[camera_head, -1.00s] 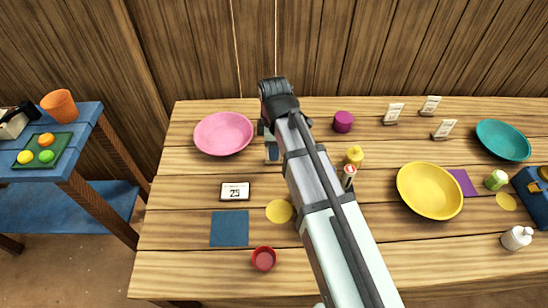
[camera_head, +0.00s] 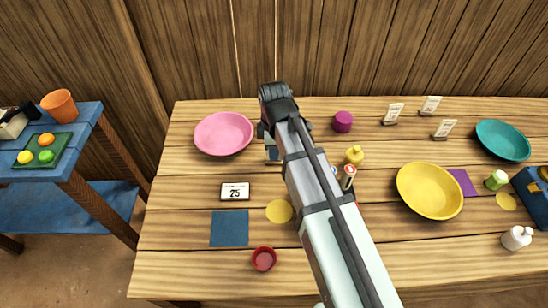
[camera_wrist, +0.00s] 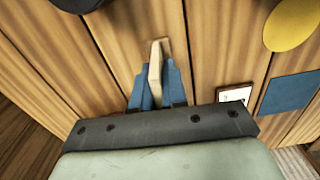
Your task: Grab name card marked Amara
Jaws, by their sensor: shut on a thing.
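My gripper (camera_wrist: 158,85) has blue fingers shut on a thin cream card-like thing (camera_wrist: 155,65), seen nearly edge-on in the wrist view. No name can be read on it. In the head view my gripper (camera_head: 272,153) is low over the table, right of the pink plate, and my arm hides most of it and what it holds. White cards stand at the back right: one on the left (camera_head: 393,113), one at the back (camera_head: 430,105) and one in front (camera_head: 444,128). Their writing is too small to read.
The pink plate (camera_head: 223,133) is close to my gripper's left. A small display (camera_head: 235,191), blue mat (camera_head: 229,229), yellow disc (camera_head: 279,211) and red cup (camera_head: 263,258) lie nearer. A purple cylinder (camera_head: 342,122), yellow bottle (camera_head: 354,155) and yellow bowl (camera_head: 429,190) stand right.

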